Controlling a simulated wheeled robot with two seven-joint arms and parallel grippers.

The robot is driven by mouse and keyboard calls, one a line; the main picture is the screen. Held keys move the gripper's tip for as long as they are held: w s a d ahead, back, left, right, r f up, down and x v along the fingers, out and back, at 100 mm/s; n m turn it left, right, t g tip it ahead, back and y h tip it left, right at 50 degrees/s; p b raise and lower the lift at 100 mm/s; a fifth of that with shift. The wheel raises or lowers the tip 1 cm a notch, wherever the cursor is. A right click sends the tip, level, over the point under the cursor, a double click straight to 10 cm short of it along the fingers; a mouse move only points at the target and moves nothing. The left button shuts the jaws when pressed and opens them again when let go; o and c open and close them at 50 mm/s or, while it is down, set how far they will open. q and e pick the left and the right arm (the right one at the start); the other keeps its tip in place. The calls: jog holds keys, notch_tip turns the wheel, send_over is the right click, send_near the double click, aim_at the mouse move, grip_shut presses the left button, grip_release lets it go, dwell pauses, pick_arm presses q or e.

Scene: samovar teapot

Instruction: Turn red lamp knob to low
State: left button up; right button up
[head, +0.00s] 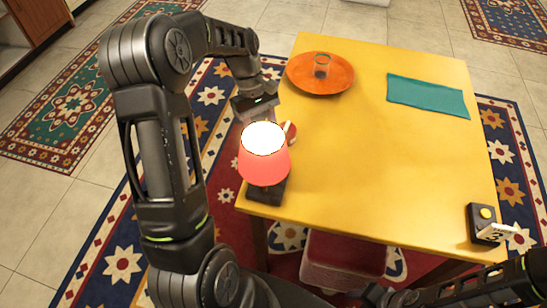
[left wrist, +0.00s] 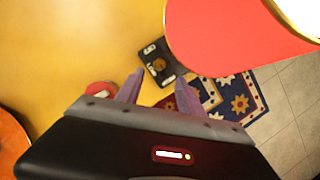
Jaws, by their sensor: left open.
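The red lamp (head: 264,168) stands near the left front corner of the yellow table, its top glowing bright white. Its dark base (head: 267,192) shows below the shade. In the left wrist view the red shade (left wrist: 225,38) fills the upper right, and the black base (left wrist: 162,62) carries a small brownish round knob (left wrist: 158,64). My left gripper (left wrist: 160,92) is open and empty, its fingers pointing towards the base with a gap. In the head view it is behind the lamp, fingertips partly hidden. My right arm enters at the lower right; its gripper is not visible.
A small red round object (head: 290,133) lies beside the lamp, close to my left gripper. An orange plate (head: 335,84) with a glass (head: 322,66), a teal cloth (head: 428,96) and a black box with a yellow button (head: 484,222) are also on the table (head: 390,160). The middle is clear.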

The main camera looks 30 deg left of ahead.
pick_arm(q)
jog(key=shift+p+x, duration=0.4)
jog(key=shift+x, duration=3.5)
jog(key=shift+c, duration=0.3)
grip_shut()
